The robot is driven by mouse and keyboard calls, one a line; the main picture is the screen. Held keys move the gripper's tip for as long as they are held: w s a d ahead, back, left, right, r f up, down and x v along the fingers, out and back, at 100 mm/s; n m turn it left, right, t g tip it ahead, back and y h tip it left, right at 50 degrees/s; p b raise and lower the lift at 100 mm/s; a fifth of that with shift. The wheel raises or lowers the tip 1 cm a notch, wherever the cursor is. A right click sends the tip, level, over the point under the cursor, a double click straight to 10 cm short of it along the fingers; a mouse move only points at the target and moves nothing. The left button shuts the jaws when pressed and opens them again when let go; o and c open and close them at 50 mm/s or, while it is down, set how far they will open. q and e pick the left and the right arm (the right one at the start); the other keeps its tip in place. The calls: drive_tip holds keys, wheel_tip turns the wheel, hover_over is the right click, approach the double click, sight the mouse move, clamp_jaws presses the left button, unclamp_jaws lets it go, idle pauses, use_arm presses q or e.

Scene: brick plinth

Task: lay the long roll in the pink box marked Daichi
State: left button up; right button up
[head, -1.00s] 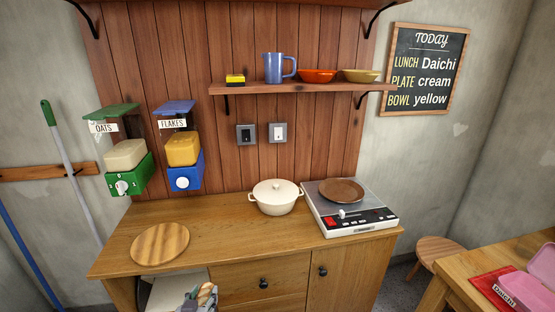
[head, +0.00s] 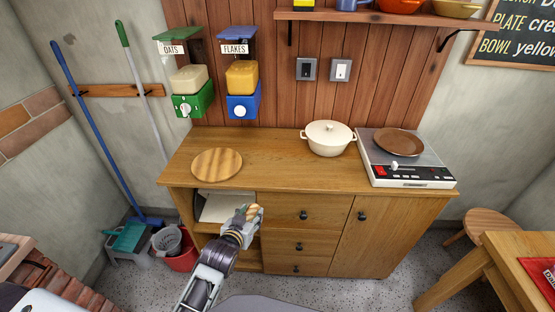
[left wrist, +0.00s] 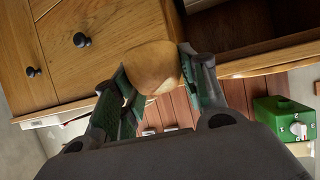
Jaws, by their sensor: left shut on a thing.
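My left gripper (head: 247,214) is in front of the cabinet, near the open shelf under the plate end of the worktop. It is shut on the long roll (head: 253,211), a tan bread roll showing only as a small end in the head view. In the left wrist view the roll (left wrist: 152,64) is a rounded brown end between the two green-padded fingers (left wrist: 156,82); the rest of it is hidden. The pink box (head: 553,270) shows only as a sliver at the right edge, on a red mat, its label cut off. My right gripper is out of view.
The cabinet (head: 335,220) has drawers and a door. On it are a round wooden board (head: 217,163), a cream pot (head: 328,138) and a hob (head: 410,175) with a brown plate (head: 398,142). A stool (head: 490,225) stands between cabinet and wooden table (head: 500,262). Floor before the cabinet looks clear.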

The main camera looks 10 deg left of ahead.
use_arm(q)
drive_tip(key=shift+d+r, duration=0.1)
drive_tip(key=shift+r, duration=0.05)
drive_tip(key=d+r+m+g+h, duration=0.1)
drive_tip(key=d+r+m+h, duration=0.3)
drive_tip(key=d+r, duration=0.3)
drive_tip(key=s+d+r+m+g+h, duration=0.1)
drive_tip(key=d+r+m+h, duration=0.3)
drive_tip(key=r, duration=1)
drive_tip(key=shift+d+r+g, duration=0.2)
drive_tip(key=shift+d+g, duration=0.3)
drive_tip(key=shift+d, duration=1.4)
drive_tip(key=shift+w+f, duration=0.1)
drive_tip(key=w+d+f+m+g+h, duration=0.3)
drive_tip(key=w+d+f+m+g, duration=0.1)
drive_tip(key=f, duration=0.1)
drive_tip(key=shift+w+d+f+m, duration=0.25)
drive_tip(key=shift+f+m, duration=0.05)
drive_tip(key=shift+f, duration=0.05)
drive_tip(key=shift+d+r+t, duration=0.1)
drive_tip(key=shift+r+t, duration=0.15)
drive_tip(key=shift+t, duration=0.05)
